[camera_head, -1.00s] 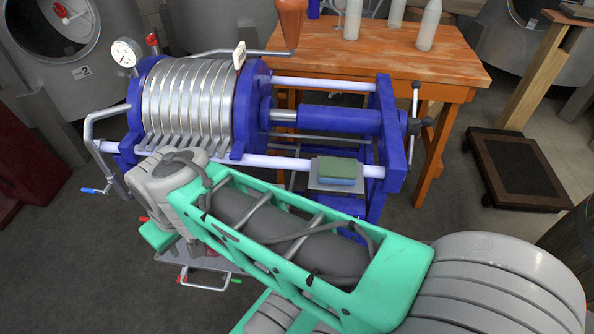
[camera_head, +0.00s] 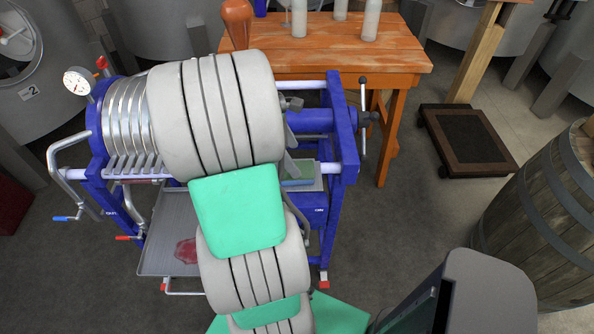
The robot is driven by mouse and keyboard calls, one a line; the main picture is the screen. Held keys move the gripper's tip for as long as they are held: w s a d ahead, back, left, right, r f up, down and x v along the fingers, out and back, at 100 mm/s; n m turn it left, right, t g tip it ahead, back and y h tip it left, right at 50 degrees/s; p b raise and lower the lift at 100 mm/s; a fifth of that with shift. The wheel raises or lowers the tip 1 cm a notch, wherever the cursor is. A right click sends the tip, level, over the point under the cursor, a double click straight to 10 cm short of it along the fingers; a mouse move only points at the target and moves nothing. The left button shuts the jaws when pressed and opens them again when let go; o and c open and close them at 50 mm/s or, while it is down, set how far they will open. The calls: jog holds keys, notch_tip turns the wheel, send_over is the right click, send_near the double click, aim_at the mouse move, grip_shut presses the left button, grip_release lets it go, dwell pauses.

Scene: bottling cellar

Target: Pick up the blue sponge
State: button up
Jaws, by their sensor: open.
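The blue sponge (camera_head: 302,171) has a green top layer over a blue body. It lies flat on a small grey plate (camera_head: 319,183) at the right part of the blue press. My arm covers its left end. My gripper (camera_head: 290,164) is mostly hidden behind my arm's thick grey and green links. Only a grey part of it shows, just left of the sponge in the picture. It is open, and I see nothing held in it. I cannot tell whether it touches the sponge.
The blue press frame (camera_head: 349,150) and its crank (camera_head: 363,120) stand right of the sponge. A grey tray (camera_head: 165,235) with a red stain is at lower left.

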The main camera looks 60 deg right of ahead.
jog(key=x, duration=0.4)
jog(key=shift+a+f, duration=0.1)
jog(key=shift+f, duration=0.35)
jog(key=shift+f+p, duration=0.2)
jog(key=shift+p, duration=0.2)
jog(key=shift+c, duration=0.5)
jog(key=c, duration=1.3)
jog(key=shift+r+b, duration=0.1)
jog(key=shift+b, duration=0.3)
notch_tip(320, 180, up, 3)
jog(key=shift+w+f, duration=0.1)
jog(key=a+r, duration=0.3)
jog(key=a, duration=0.1)
jog(key=a+r, duration=0.4)
jog(key=a, duration=0.1)
jog(key=w+a+r+p, duration=0.1)
jog(key=a+r, duration=0.2)
jog(key=a, duration=0.2)
jog(key=shift+r, duration=0.25)
